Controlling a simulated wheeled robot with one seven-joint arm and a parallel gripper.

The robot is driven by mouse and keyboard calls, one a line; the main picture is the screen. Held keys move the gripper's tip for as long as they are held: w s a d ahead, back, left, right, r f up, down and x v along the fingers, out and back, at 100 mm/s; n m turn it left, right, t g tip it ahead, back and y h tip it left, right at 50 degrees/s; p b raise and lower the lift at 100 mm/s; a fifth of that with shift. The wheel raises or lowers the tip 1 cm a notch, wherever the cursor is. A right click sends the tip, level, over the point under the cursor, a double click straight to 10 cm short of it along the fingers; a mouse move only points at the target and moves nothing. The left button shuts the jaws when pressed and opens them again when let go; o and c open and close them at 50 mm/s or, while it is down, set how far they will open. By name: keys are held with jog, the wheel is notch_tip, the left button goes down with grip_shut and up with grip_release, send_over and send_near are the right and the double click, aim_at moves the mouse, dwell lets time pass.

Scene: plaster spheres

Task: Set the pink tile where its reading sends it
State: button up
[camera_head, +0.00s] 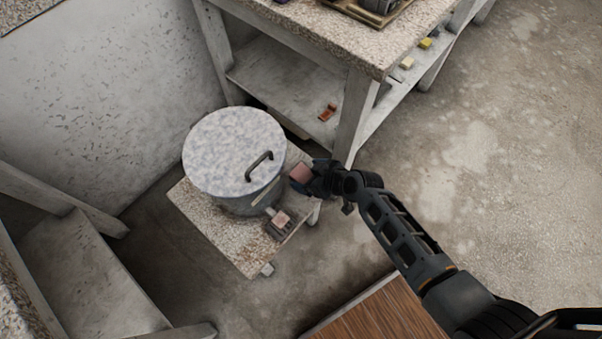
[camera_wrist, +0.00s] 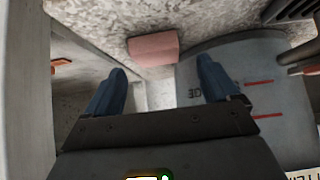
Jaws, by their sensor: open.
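A pink tile (camera_head: 300,173) shows at the tip of my gripper (camera_head: 313,180) in the head view, beside a lidded drum. In the wrist view the pink tile (camera_wrist: 152,48) lies just beyond the two blue fingertips (camera_wrist: 161,72), roughly in line with the gap between them. The fingers stand apart with nothing between them.
The drum stands on a low speckled table (camera_head: 205,222). A small dark device with a pinkish top (camera_head: 280,222) sits at its front right. A larger bench (camera_head: 330,40) stands behind, with small blocks (camera_head: 407,63) and a red-orange item (camera_head: 327,112) on its lower shelf. Floor at right is clear.

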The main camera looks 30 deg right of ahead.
aim_at(300, 172)
jog(key=shift+x, duration=1.75)
jog(key=shift+d, duration=0.15)
jog(key=shift+c, duration=0.4)
jog(key=c, duration=1.2)
jog(key=shift+o, duration=0.2)
jog(key=shift+r, duration=0.15)
